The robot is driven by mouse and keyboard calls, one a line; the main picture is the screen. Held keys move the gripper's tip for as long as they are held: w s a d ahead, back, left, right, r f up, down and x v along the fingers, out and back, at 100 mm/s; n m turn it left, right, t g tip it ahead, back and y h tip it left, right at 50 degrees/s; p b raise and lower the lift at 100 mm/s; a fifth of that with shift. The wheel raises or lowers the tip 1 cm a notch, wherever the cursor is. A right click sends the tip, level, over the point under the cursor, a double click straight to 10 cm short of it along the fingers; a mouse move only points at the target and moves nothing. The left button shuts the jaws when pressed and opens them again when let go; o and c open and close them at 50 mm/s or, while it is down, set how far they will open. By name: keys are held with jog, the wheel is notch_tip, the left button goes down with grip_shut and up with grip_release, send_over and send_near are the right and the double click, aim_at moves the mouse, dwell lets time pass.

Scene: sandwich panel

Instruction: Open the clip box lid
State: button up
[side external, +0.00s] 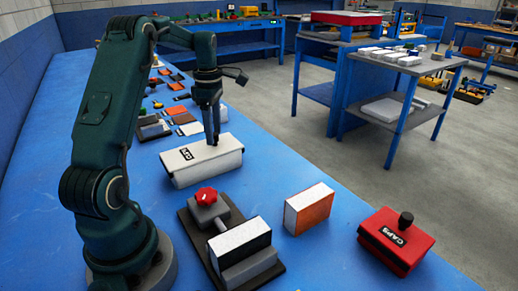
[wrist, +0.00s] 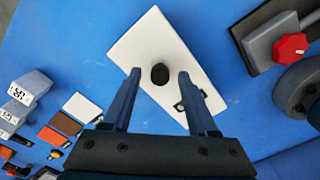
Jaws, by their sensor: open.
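The clip box is a long white box (side external: 190,172) on the blue bench, with a small dark label on its lid too small to read surely. Its lid looks shut. In the wrist view the white lid (wrist: 150,38) lies below my gripper, with a round black knob (wrist: 160,73) on it. My gripper (side external: 212,141) points down over the lid. In the wrist view the open gripper (wrist: 158,76) has one finger on each side of the knob, with gaps showing. In the side view the fingers hide the knob.
A clamp fixture with a red star knob (side external: 206,196) stands in front of the box, holding a white-topped block (side external: 240,240). An orange-and-white block (side external: 309,210) and a red CAPS box (side external: 395,242) stand to the right. Several small parts (side external: 180,112) lie behind.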

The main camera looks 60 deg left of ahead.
jog(key=shift+f, duration=0.8)
grip_shut()
dwell(0.9)
